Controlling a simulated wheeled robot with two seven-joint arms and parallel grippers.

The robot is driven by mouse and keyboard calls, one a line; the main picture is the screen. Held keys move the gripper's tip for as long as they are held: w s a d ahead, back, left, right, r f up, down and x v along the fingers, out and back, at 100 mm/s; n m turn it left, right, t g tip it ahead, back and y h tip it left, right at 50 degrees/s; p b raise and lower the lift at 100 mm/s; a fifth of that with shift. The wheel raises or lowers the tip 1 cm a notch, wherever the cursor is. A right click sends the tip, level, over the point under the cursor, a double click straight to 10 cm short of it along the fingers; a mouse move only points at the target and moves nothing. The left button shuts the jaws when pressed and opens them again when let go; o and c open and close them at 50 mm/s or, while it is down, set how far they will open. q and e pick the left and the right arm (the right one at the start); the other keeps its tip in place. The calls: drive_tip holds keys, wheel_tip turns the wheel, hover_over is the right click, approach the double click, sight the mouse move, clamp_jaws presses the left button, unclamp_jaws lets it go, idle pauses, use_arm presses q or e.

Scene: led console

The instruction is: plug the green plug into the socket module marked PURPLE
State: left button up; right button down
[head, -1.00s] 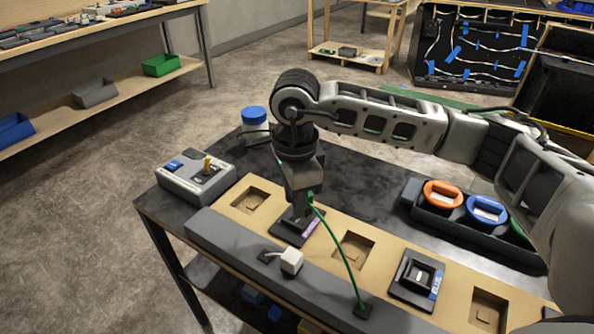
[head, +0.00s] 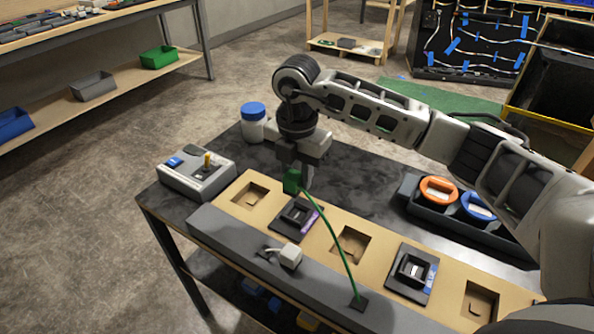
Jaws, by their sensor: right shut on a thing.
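My right gripper (head: 303,178) is shut on the green plug (head: 291,181). The plug is up in the air just behind and above the socket module with the purple label (head: 296,217), apart from it. A green cable (head: 334,240) runs from the plug down to a dark base on the grey strip. The purple-labelled module is a dark square plate with an empty-looking socket, seated in the tan board (head: 330,221). The label's lettering is too small to read. My left gripper is not in view.
A module with a blue label (head: 412,272) sits further right on the board, among empty recesses. A white plug (head: 290,256) lies on the grey strip. A control box (head: 197,174), a white jar with a blue lid (head: 253,122) and a dark tray of coloured rings (head: 438,190) stand around the board.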

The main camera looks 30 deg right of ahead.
drive_tip(key=shift+f+b, duration=0.55)
drive_tip(key=shift+f, duration=0.55)
wheel_tip(320, 180, down, 3)
drive_tip(key=shift+r+b, duration=0.2)
drive_tip(key=shift+b, duration=1.05)
drive_tip(key=shift+f+b, duration=0.3)
drive_tip(key=shift+f, duration=0.05)
drive_tip(key=shift+f+b, duration=0.5)
drive_tip(key=shift+f, duration=0.3)
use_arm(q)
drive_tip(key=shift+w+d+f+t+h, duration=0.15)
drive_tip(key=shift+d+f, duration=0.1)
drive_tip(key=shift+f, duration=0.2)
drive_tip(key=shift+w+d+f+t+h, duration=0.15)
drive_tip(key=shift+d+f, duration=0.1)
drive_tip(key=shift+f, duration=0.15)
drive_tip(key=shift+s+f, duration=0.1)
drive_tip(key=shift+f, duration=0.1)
use_arm(e)
drive_tip(key=shift+w+d, duration=0.15)
drive_tip(key=shift+d, duration=0.05)
drive_tip(key=shift+w+d+r, duration=0.1)
drive_tip(key=shift+w+d, duration=0.15)
drive_tip(key=shift+d, duration=0.15)
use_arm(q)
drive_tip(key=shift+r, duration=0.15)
